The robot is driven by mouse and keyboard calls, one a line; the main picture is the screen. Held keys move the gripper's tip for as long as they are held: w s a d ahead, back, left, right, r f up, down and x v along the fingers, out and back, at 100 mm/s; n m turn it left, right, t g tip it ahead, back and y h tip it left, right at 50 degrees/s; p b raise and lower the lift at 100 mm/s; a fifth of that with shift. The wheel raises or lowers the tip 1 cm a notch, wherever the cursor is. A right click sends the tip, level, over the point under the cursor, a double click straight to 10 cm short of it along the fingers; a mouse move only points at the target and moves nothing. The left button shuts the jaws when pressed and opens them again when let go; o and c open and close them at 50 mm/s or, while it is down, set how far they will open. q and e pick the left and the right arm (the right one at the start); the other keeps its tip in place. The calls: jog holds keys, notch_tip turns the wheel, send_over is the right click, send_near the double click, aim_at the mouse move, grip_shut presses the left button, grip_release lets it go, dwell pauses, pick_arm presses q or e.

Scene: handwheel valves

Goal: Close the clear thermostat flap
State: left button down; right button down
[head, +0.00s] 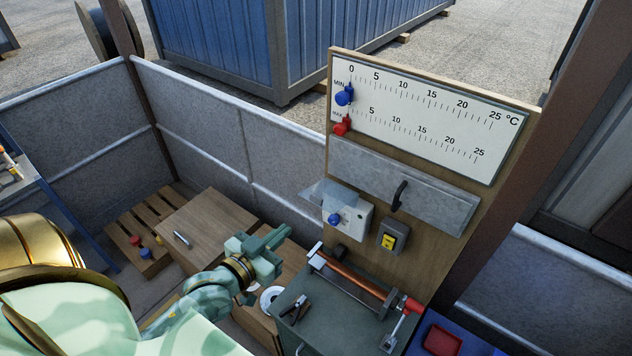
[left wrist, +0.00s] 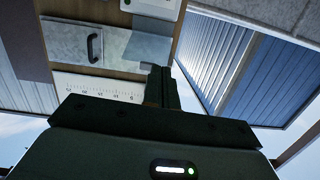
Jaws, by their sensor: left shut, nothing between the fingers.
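The white thermostat box (head: 356,218) with a blue knob (head: 334,219) is mounted on the wooden board. Its clear flap (head: 328,193) stands raised, sticking out from the top of the box, with the knob uncovered below it. In the left wrist view the flap (left wrist: 148,47) appears as a see-through grey sheet beside the box (left wrist: 152,8), partly behind my fingers. My left gripper (head: 284,234) is shut and empty, to the lower left of the box and apart from the flap in the head view. Its fingers (left wrist: 160,78) lie together. My right gripper is not in view.
Above are a scale panel (head: 430,105) with blue and red sliders and a grey plate with a black handle (head: 399,195). A yellow switch (head: 389,241) sits right of the box. Below, a bench (head: 325,330) holds a copper pipe and tools. Wooden crates (head: 205,225) stand left.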

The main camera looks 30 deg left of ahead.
pick_arm(q)
notch_tip(320, 180, up, 7)
jog(key=d+t, duration=0.2)
jog(key=r+p, duration=0.1)
jog(key=p, duration=0.1)
send_over(312, 198)
jog(key=d, duration=0.1)
jog(key=shift+s+r+h, duration=0.2)
jog(key=shift+h, duration=0.2)
jog(key=f, duration=0.3)
jog(key=shift+s+f, duration=0.2)
jog(key=shift+s, duration=0.15)
jog(key=shift+s+f, duration=0.2)
jog(key=shift+f, duration=0.2)
